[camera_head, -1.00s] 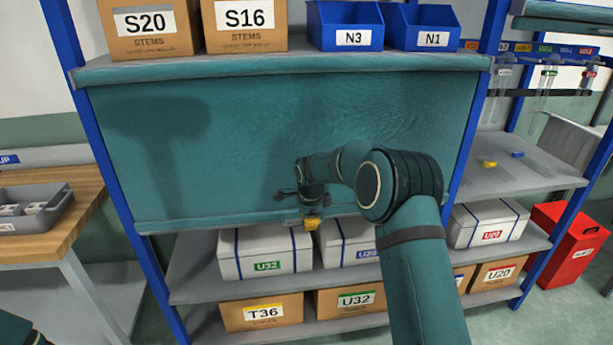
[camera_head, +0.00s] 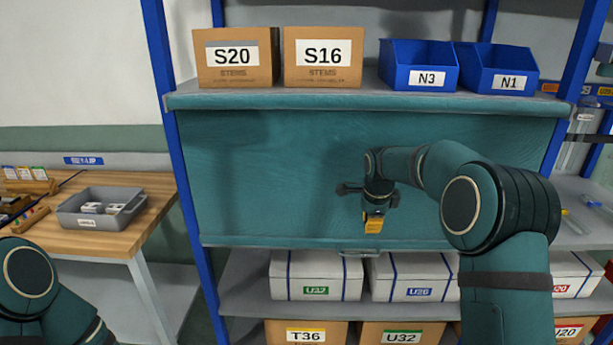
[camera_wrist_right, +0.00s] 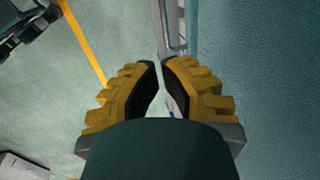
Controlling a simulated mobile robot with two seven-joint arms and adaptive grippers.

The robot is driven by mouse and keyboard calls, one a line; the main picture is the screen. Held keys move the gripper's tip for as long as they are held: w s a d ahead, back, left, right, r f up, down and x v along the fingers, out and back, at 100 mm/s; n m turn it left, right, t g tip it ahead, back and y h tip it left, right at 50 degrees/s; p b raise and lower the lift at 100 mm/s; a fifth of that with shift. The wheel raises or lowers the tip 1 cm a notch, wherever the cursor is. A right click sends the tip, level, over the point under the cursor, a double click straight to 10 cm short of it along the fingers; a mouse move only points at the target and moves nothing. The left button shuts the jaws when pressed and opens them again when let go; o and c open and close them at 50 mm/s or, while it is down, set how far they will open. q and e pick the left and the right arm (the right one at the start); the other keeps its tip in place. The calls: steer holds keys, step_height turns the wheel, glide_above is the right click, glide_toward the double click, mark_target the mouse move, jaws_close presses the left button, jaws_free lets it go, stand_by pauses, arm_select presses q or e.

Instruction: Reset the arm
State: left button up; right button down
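My right gripper (camera_head: 373,224) shows in the head view, pointing down in front of the teal panel, just above the handle (camera_head: 360,253) at the panel's lower edge. In the right wrist view its yellow ridged fingers (camera_wrist_right: 161,88) are together with only a thin gap and nothing between them. My right arm (camera_head: 510,225) reaches in from the lower right. Part of my left arm (camera_head: 38,290) shows at the lower left; its gripper is out of view.
The teal panel (camera_head: 290,180) is down across the blue-framed rack. Above it stand cardboard boxes (camera_head: 235,58) and blue bins (camera_head: 418,65). White boxes (camera_head: 315,275) sit below. A wooden table (camera_head: 110,241) with a grey tray (camera_head: 70,213) stands at left. Floor shows in the wrist view.

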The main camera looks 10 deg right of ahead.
steer(key=s+a+f+n+y, duration=0.2)
steer(key=s+a+f+n, duration=0.35)
steer(key=f, duration=0.55)
steer(key=s+a+f+n+y, duration=0.1)
steer(key=s+a+f+n, duration=0.5)
steer(key=f, duration=0.5)
steer(key=s+a+f+n, duration=0.3)
steer(key=s+a, duration=0.1)
steer(key=s, duration=0.6)
steer(key=s+a+f+n+y, duration=0.1)
steer(key=s+a+f+n, duration=0.2)
steer(key=s, duration=0.7)
steer(key=shift+s+a+f+n+g+y, duration=0.2)
steer(key=shift+a+n+g+y, duration=0.15)
steer(key=shift+a+n, duration=0.35)
